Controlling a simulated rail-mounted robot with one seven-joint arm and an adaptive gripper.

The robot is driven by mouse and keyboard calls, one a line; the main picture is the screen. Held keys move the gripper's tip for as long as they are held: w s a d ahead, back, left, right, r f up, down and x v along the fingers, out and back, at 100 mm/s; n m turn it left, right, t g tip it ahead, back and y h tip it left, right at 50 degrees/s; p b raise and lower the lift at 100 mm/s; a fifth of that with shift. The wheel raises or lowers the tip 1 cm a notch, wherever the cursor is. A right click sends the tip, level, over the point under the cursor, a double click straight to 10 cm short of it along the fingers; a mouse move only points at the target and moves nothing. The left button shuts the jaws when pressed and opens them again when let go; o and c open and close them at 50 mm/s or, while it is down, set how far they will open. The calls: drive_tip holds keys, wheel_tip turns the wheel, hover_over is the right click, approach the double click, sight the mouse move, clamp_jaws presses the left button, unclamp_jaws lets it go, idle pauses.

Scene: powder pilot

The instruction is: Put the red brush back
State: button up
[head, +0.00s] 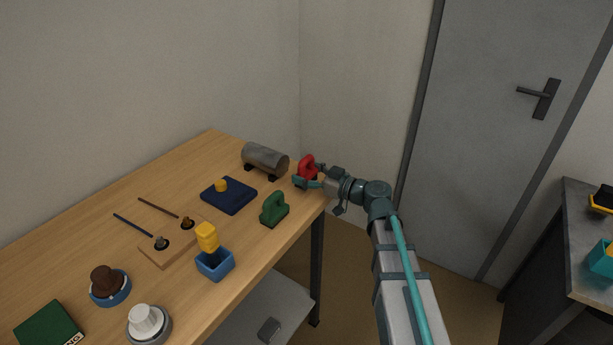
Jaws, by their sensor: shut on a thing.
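The red brush (307,166) has a loop-shaped handle and is at the far right corner of the wooden table. My gripper (308,174) is shut on it, with fingers on either side; the lower part of the brush is partly hidden by a finger. I cannot tell whether the brush touches the table. A similar green brush (274,209) stands on the table near the front edge, closer to the camera. A dark blue mat (236,200) with a small yellow knob (221,185) on it lies left of the green brush.
A grey cylinder (265,158) on dark feet lies just left of my gripper. A blue box (216,266) with a yellow piece, a wooden holder (165,250) with rods, round pots (110,290) and a green block (49,326) stand nearer. A grey door (510,130) is at right.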

drive_tip(key=shift+f, duration=0.75)
drive_tip(key=shift+f, duration=0.2)
drive_tip(key=o, duration=1.2)
drive_tip(key=shift+o, duration=0.2)
drive_tip(key=shift+r, duration=0.15)
